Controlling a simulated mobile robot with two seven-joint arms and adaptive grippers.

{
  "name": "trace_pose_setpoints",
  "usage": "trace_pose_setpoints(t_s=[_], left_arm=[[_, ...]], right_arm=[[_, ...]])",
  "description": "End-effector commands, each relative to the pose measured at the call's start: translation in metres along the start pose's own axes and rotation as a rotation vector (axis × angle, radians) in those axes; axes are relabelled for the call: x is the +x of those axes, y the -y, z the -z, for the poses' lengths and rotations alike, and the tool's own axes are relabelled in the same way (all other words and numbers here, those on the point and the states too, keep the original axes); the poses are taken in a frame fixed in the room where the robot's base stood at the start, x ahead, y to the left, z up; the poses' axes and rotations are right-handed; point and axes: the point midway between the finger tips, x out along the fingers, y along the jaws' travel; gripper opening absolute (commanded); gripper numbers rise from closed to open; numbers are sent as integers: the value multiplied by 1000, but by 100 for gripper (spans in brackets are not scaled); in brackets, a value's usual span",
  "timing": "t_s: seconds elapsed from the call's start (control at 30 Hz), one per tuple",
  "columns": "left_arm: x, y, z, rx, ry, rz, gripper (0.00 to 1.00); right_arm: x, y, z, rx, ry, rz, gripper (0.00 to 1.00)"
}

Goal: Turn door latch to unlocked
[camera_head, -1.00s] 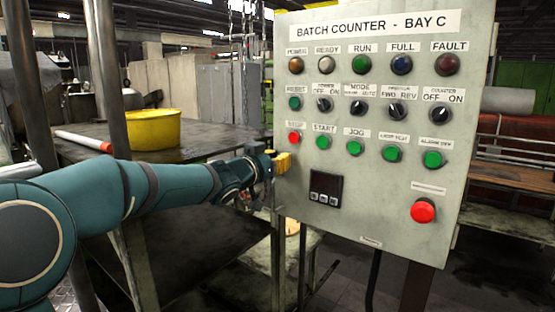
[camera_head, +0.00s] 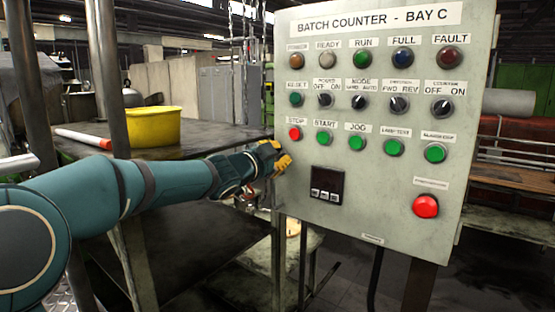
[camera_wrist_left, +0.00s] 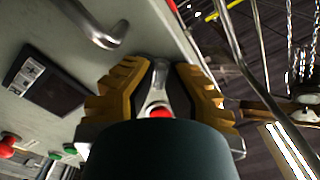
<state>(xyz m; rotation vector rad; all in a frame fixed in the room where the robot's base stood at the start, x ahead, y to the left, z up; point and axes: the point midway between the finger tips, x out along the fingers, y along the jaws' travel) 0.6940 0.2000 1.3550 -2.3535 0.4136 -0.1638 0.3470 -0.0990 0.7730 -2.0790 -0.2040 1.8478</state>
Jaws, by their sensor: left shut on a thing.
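The door latch is a silver metal handle (camera_wrist_left: 160,78) at the edge of the grey panel box. In the left wrist view it lies between the yellow fingers of my left gripper (camera_wrist_left: 156,84), which is shut on it. A small red part (camera_wrist_left: 160,112) shows at the near end of the handle. In the head view my left gripper (camera_head: 274,158) is at the left edge of the control panel (camera_head: 400,190), tilted, and the latch is hidden behind its fingers. My right gripper is not in view.
A second bent metal handle (camera_wrist_left: 98,28) sticks out from the panel in the left wrist view. Buttons and switches cover the panel front, with a large red button (camera_head: 425,206) low right. A yellow tub (camera_head: 153,127) stands on the dark table (camera_head: 190,148) behind my arm.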

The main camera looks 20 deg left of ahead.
Motion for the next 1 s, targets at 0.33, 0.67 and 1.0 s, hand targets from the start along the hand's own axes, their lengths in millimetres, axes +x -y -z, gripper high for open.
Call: trace_pose_setpoints(t_s=[0.33,0.67,1.0], left_arm=[[0,2,5,331,-13,8,0],[0,1,5,610,-11,9,0],[0,2,6,764,-10,9,23]], right_arm=[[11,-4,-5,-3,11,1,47],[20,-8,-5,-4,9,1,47],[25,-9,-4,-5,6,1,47]])
